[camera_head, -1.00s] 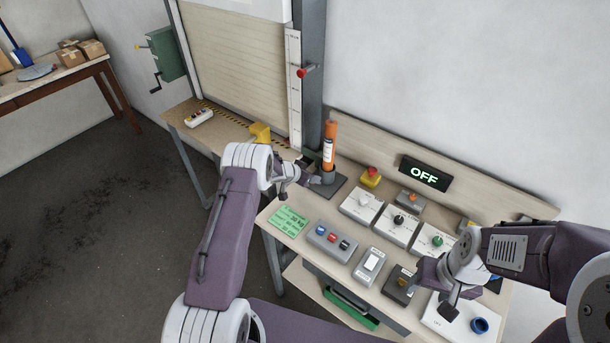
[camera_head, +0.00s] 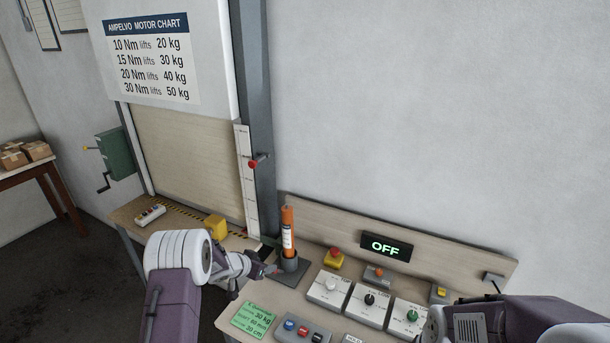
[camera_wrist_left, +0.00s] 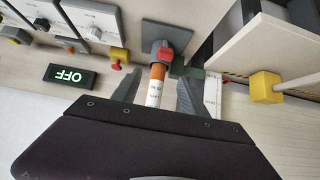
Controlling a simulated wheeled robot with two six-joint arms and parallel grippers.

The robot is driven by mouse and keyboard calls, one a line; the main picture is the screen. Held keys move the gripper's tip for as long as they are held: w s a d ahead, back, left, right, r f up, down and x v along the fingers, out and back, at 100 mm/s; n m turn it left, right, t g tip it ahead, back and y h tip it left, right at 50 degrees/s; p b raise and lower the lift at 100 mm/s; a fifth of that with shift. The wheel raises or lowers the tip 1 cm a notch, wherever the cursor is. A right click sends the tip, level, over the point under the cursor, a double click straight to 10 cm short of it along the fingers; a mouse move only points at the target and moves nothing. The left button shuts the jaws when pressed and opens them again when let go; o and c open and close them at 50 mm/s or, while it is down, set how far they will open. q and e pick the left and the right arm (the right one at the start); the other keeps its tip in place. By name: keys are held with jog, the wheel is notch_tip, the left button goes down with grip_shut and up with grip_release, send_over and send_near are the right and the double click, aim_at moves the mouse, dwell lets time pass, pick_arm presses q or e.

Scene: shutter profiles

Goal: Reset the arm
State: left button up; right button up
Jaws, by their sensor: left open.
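My left arm comes in from the lower left in the head view. Its gripper (camera_head: 268,269) is beside the holder of the upright orange tube (camera_head: 288,228). In the left wrist view the left gripper (camera_wrist_left: 158,88) is open, with its fingers apart on either side of the orange tube (camera_wrist_left: 158,72) in the picture. I cannot tell whether either finger touches it. The tube stands in a grey holder (camera_head: 289,262).
The bench carries dial boxes (camera_head: 329,289), a three-button box (camera_head: 303,331), a red-topped yellow button (camera_head: 334,258) and a green card (camera_head: 252,320). A display (camera_head: 386,247) reads OFF. A yellow block (camera_head: 215,226) stands left of the tube, before the shutter (camera_head: 185,165).

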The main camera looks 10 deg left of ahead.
pick_arm(q)
jog(key=s+d+r+t+b, duration=0.1)
jog(key=d+r+t+b, duration=0.1)
jog(key=d+r+b, duration=0.5)
jog(key=s+a+f+n+g+y, duration=0.1)
jog(key=s+f+g, duration=0.2)
jog(key=s, duration=0.7)
jog(key=s+f+n+g+y+b, duration=0.1)
jog(key=s+f+n+g, duration=0.1)
jog(key=s, duration=0.9)
jog(key=s+a+f+n+g+y, duration=0.1)
jog(key=s+f+g, duration=0.3)
jog(key=s, duration=0.7)
jog(key=shift+s+a+f+b, duration=0.15)
jog(key=shift+a+b, duration=0.2)
jog(key=shift+b, duration=0.05)
